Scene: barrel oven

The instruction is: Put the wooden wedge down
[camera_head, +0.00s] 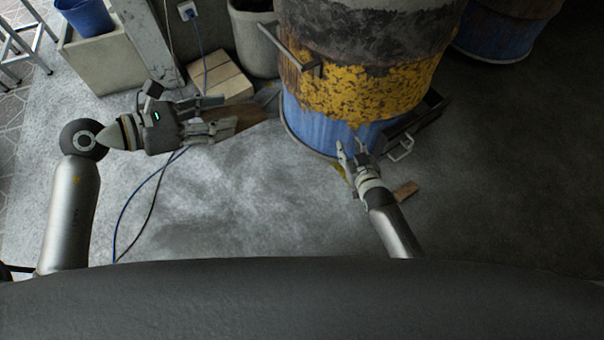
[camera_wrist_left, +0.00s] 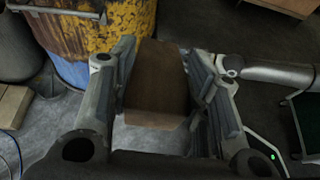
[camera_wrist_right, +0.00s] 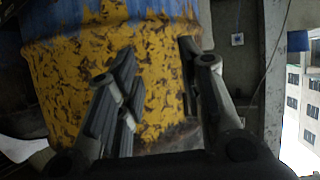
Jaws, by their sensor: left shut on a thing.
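The wooden wedge (camera_wrist_left: 158,85) is a brown block between the fingers of my left gripper (camera_wrist_left: 160,75) in the left wrist view. In the head view the left gripper (camera_head: 222,114) points right, and the brown wedge (camera_head: 238,116) sticks out past its fingertips, left of the barrel oven (camera_head: 355,75). My left gripper is shut on the wedge. My right gripper (camera_head: 352,152) is open and empty at the front of the barrel's blue base. In the right wrist view, the barrel's yellow flaking wall (camera_wrist_right: 155,75) fills the space beyond its parted fingers.
A small wooden piece (camera_head: 405,191) lies on the floor right of my right gripper. A dark drawer with a handle (camera_head: 400,150) juts from the barrel's base. Pale wooden blocks (camera_head: 217,75) and a grey bin (camera_head: 256,40) stand behind. Cables cross the floor at left; the middle floor is clear.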

